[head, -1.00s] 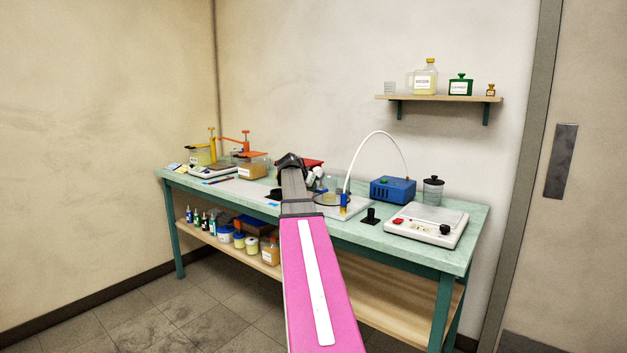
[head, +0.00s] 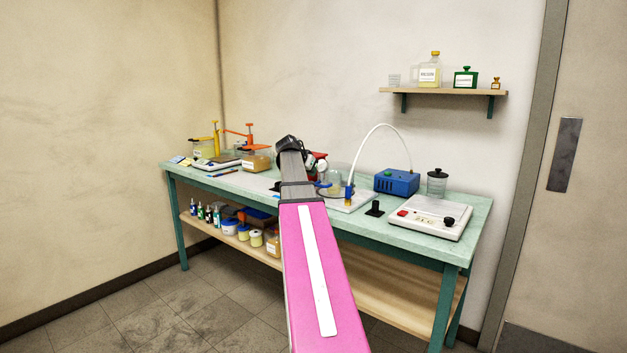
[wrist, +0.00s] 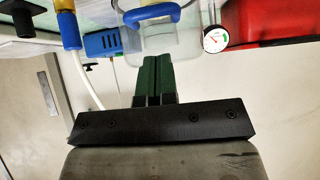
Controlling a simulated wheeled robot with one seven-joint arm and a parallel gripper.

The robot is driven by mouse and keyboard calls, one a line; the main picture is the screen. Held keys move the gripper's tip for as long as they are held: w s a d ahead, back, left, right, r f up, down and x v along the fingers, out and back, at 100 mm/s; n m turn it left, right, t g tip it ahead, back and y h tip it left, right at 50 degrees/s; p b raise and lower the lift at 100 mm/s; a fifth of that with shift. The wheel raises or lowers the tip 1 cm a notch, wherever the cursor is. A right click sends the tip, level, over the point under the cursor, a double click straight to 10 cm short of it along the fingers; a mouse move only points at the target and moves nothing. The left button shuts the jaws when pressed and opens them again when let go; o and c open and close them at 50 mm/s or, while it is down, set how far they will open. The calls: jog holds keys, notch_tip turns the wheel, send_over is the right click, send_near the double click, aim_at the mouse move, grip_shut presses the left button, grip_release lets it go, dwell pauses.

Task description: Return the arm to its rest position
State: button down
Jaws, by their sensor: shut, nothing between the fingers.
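My arm reaches forward over the bench, its far end (head: 290,145) dark and raised in front of the back wall in the head view. The fingers are hidden there behind my own arm. Beyond the fingertips in that view are a clear container with a blue handle (wrist: 152,14) and a round white gauge (wrist: 215,39). I cannot tell the exact gap to them.
The green bench (head: 400,230) holds a blue pump box (head: 397,182) with a white hose, a white scale-like device (head: 430,218), a lidded jar (head: 437,184) and orange-topped containers at left. A wall shelf (head: 445,91) holds bottles. Open floor (head: 170,310) lies front left.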

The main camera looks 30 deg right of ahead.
jog(key=v, duration=0.7)
jog(key=shift+s+a, duration=0.25)
jog(key=shift+a, duration=0.15)
jog(key=a+f+n+y, duration=0.15)
jog(key=a+f, duration=0.25)
jog(key=f, duration=0.4)
jog(key=a+f+n+y, duration=0.1)
jog(key=a+f+n, duration=0.1)
jog(key=a+f, duration=0.4)
jog(key=s+a+f+n+g+y, duration=0.1)
jog(key=s+a+f+n+y, duration=0.1)
jog(key=s+a+f, duration=0.4)
jog(key=s+a+f+n+g+y, duration=0.1)
jog(key=s+a+f+n, duration=0.3)
jog(key=f, duration=1.2)
jog(key=s+a+f+n+g+y, duration=0.2)
jog(key=s+a+f+n+y, duration=0.1)
jog(key=s+a+f, duration=0.7)
jog(key=a+f+n, duration=0.1)
jog(key=a, duration=0.2)
jog(key=shift+y, duration=0.35)
jog(key=shift+f, duration=0.1)
